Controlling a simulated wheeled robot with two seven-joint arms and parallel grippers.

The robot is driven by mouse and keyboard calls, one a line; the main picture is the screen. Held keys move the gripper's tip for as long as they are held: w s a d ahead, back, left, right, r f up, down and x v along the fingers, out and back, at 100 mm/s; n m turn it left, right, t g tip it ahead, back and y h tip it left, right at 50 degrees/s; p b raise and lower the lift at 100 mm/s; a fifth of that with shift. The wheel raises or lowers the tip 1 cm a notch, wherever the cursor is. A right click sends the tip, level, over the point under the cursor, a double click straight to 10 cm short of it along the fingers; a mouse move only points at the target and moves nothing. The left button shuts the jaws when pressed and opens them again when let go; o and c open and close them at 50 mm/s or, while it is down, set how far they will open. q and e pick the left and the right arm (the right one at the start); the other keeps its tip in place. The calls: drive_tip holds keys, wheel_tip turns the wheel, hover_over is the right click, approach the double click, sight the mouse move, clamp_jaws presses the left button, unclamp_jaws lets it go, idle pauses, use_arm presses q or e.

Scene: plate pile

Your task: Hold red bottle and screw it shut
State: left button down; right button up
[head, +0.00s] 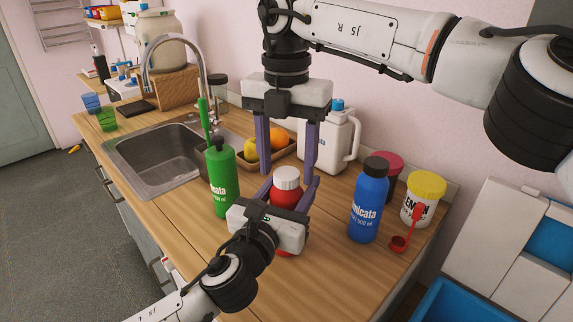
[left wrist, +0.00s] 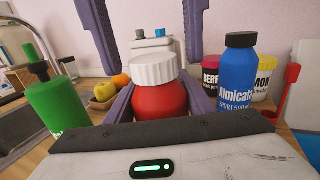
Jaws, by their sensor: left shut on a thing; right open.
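The red bottle (head: 286,197) stands upright on the wooden counter with a white ribbed cap (head: 288,177) on top. My left gripper (head: 294,196) is shut around its body from the near side; the bottle also shows in the left wrist view (left wrist: 159,104) between the fingers, its white cap (left wrist: 154,70) above them. My right gripper (head: 287,171) points down from above, open, with one finger on each side of the cap and apart from it. The lower part of the bottle is mostly hidden behind my left gripper.
A green bottle (head: 221,180) stands left, a blue bottle (head: 368,203) right. Behind are a white jug (head: 327,145), a fruit tray (head: 283,161) and the sink (head: 158,155). A yellow-lidded jar (head: 423,202) and a red scoop (head: 402,242) are far right. The counter front is clear.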

drive_tip(key=shift+r, duration=1.9)
drive_tip(key=shift+c, duration=0.3)
drive_tip(key=n, duration=0.2)
drive_tip(key=r+n, duration=0.1)
drive_tip(key=n, duration=0.2)
drive_tip(key=shift+a+r+n, duration=0.1)
drive_tip(key=shift+r+n, duration=0.05)
drive_tip(key=shift+n, duration=0.15)
drive_tip(key=n, duration=0.4)
drive_tip(key=shift+r, duration=0.4)
drive_tip(key=n, duration=0.4)
drive_tip(key=shift+r, duration=0.35)
drive_tip(key=n, duration=0.4)
drive_tip(key=shift+r, duration=0.3)
drive_tip(key=shift+f, duration=4)
